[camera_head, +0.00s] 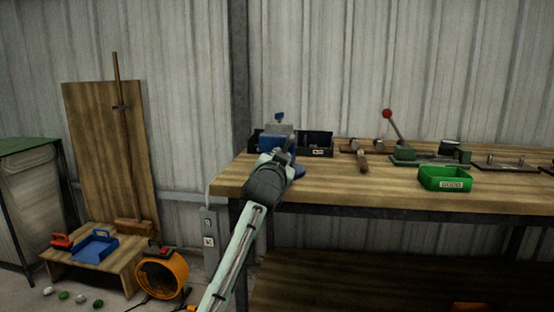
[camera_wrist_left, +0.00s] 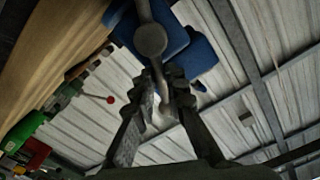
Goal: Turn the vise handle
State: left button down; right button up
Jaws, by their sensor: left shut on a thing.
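The blue vise (camera_head: 279,138) stands on the left end of the workbench. My left gripper (camera_head: 276,157) reaches up to the front of the vise and hides much of it in the head view. In the left wrist view, the vise body (camera_wrist_left: 195,45) is close above my left gripper (camera_wrist_left: 163,85). The grey vise handle (camera_wrist_left: 150,40) has a round end, and its bar runs down between my two fingers. The fingers are shut on the handle. My right gripper is in neither view.
The wooden workbench (camera_head: 400,194) holds dark bins (camera_head: 318,145) behind the vise, a hammer (camera_head: 363,159), a red-knobbed lever press (camera_head: 394,128) and a green bin (camera_head: 445,178). An orange fan (camera_head: 163,276) stands on the floor at the left.

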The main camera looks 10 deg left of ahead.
pick_arm(q)
jog(key=shift+a+r+n, duration=0.1)
jog(key=shift+r+n, duration=0.2)
jog(key=c, duration=1.5)
grip_release()
jog(key=shift+w+f, duration=0.1)
jog(key=shift+f, duration=0.1)
jog(key=shift+c, duration=0.2)
jog(key=s, duration=1.2)
jog(key=shift+a, duration=0.15)
